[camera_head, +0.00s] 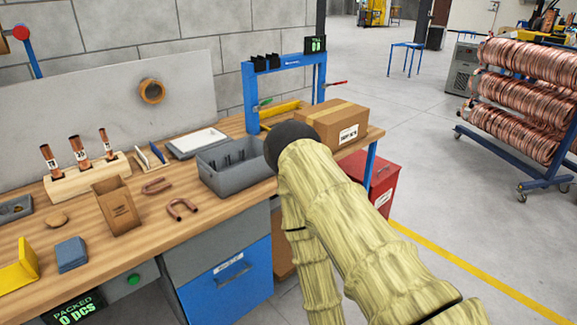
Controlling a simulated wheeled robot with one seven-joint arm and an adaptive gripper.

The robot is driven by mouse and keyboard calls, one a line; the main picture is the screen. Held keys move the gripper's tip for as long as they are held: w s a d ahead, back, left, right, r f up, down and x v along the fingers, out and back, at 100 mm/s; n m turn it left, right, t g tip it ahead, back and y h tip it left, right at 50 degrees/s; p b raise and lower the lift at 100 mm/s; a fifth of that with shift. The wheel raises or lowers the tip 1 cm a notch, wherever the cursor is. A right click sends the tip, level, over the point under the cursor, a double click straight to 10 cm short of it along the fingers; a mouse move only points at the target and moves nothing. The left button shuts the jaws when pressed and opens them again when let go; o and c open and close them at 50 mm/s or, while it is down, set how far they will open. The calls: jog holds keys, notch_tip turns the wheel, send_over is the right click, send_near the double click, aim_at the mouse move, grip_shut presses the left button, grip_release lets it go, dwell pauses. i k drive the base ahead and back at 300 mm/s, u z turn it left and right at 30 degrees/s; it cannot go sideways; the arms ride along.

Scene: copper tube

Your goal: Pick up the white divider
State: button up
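A flat white piece (200,139) lies in a shallow grey tray toward the back of the wooden bench. Thin upright panels (157,152) with pale faces stand in a small wooden holder just left of it. I cannot tell for sure which of these is the white divider. My arm rises from the lower right, with its dark rounded joint in front of the bench's right part. My gripper is not in view, so I cannot see whether it is open or holds anything.
A grey bin (233,165) stands right of the tray. A cardboard box (335,124) and a blue frame (287,66) are farther right. A wooden block with copper tubes (86,170), an open brown box (116,205) and bent copper tubes (181,208) occupy the left.

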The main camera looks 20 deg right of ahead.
aim_at(143, 160)
jog(key=z, duration=0.2)
jog(key=k, duration=0.45)
jog(key=z, duration=0.2)
jog(key=i, duration=0.45)
jog(key=u, duration=0.55)
jog(key=k, duration=1.25)
jog(key=z, duration=0.4)
jog(key=i, duration=1.7)
jog(key=u, duration=0.85)
